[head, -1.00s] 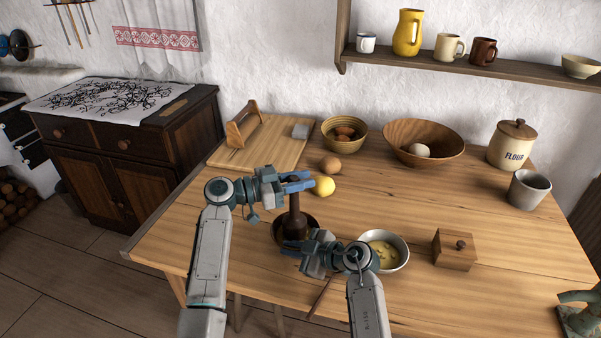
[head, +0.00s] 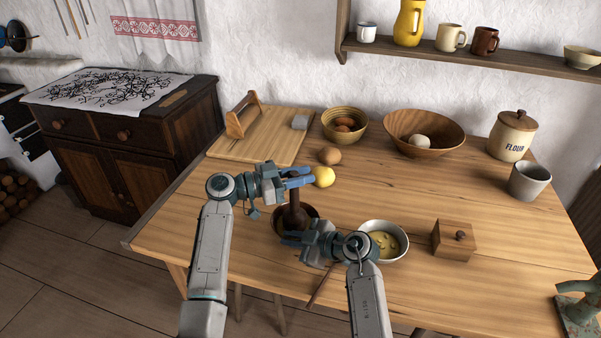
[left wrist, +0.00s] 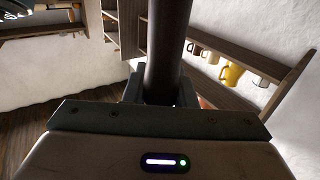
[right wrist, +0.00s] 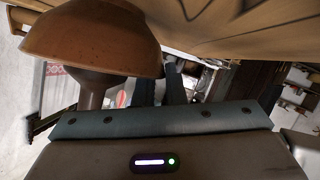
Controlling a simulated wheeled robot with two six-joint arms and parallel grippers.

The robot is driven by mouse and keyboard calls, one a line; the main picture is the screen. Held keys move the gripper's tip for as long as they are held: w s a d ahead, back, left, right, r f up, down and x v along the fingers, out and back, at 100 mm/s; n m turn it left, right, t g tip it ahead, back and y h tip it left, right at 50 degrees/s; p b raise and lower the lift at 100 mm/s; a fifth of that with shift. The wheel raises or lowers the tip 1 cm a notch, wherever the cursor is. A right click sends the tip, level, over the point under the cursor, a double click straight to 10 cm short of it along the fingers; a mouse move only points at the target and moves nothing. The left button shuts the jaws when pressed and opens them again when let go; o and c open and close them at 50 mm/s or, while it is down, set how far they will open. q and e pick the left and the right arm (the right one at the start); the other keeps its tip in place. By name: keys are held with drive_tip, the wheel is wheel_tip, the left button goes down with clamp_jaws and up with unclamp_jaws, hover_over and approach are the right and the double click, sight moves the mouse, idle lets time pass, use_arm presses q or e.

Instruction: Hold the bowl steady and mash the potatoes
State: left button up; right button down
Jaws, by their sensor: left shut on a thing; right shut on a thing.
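A dark wooden masher (head: 296,214) stands nearly upright in a brown bowl (head: 279,224) near the front of the table. My left gripper (head: 298,181) is shut on the masher's handle above the bowl. The dark handle (left wrist: 164,50) runs between its fingers in the left wrist view. My right gripper (head: 291,240) is shut on the bowl at its near side. In the right wrist view the bowl (right wrist: 92,40) appears upside down, with the masher (right wrist: 95,90) sticking out of it. The bowl's contents are hidden.
Right of the bowl stands a pale bowl (head: 397,247) with yellowish pieces, behind my right wrist. A wooden box (head: 455,241) is further right. A lemon (head: 324,177) and a brown egg-like thing (head: 329,155) lie behind. The right middle of the table is clear.

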use_arm(q)
drive_tip(key=shift+f, duration=0.4)
drive_tip(key=shift+r, duration=0.1)
drive_tip(key=shift+r, duration=1.15)
drive_tip(key=shift+f, duration=0.1)
idle(0.4)
drive_tip(key=shift+f, duration=1.15)
